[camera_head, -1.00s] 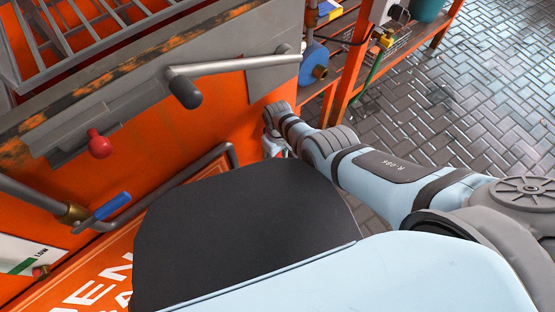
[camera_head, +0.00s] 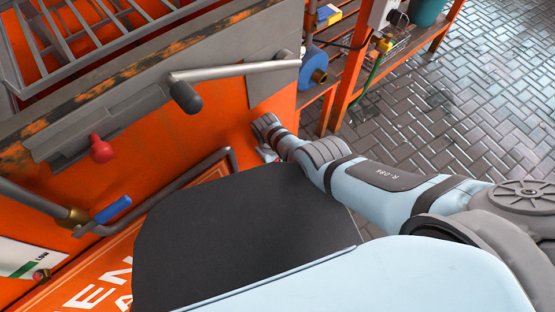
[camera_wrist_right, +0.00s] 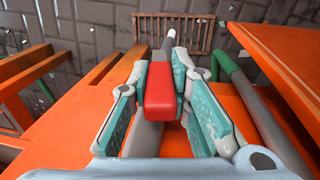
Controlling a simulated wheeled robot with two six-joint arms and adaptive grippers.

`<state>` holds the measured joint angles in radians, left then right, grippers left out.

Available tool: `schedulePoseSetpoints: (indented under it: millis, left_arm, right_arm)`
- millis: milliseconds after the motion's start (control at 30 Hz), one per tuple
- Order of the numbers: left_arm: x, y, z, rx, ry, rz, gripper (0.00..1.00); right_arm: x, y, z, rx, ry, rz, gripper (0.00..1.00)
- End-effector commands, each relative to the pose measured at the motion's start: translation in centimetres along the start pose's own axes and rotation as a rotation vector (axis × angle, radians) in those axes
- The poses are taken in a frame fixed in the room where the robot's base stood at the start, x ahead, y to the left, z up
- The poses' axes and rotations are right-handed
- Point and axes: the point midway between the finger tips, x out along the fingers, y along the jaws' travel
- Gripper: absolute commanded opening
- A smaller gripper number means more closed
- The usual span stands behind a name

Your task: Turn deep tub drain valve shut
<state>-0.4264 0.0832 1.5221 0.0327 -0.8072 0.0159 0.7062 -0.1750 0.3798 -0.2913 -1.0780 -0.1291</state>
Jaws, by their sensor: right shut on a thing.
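In the right wrist view, my right gripper (camera_wrist_right: 163,82) is shut on a red valve handle (camera_wrist_right: 159,92), one finger on each side of it. The handle points toward the camera, with a grey pipe (camera_wrist_right: 143,136) under it. In the head view my right arm reaches down beside the orange tub (camera_head: 230,128); its gripper and the red handle are mostly hidden behind my own body and wrist. My left gripper is not in view.
A blue-handled valve (camera_head: 113,209) and a red knob (camera_head: 101,149) are on the tub's front. Below the gripper is a floor grate (camera_wrist_right: 205,32). A green-ended pipe (camera_wrist_right: 226,65) runs close at right. An orange shelf (camera_head: 345,85) stands behind; paving (camera_head: 470,80) is open at right.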

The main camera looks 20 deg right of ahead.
Motion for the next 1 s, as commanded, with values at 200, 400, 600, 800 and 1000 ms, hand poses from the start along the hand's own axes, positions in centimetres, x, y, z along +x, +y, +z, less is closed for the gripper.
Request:
schedulePoseSetpoints:
  millis: [200, 400, 600, 800, 1000]
  left_arm:
    - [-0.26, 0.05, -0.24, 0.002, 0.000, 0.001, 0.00]
    - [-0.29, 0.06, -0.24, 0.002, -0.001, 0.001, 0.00]
    - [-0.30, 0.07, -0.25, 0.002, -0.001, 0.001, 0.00]
    - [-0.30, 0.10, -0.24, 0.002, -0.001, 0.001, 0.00]
    - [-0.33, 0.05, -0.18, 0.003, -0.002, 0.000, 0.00]
  right_arm:
    - [0.13, -1.06, 0.10, -0.001, -0.001, 0.120, 0.00]
    - [0.11, -1.04, 0.10, 0.000, -0.001, 0.119, 0.00]
    - [0.10, -1.00, 0.08, 0.000, 0.000, 0.119, 0.39]
    - [0.07, -0.94, 0.05, 0.000, 0.000, 0.120, 0.39]
    - [0.06, -0.91, 0.04, 0.000, 0.000, 0.120, 0.39]
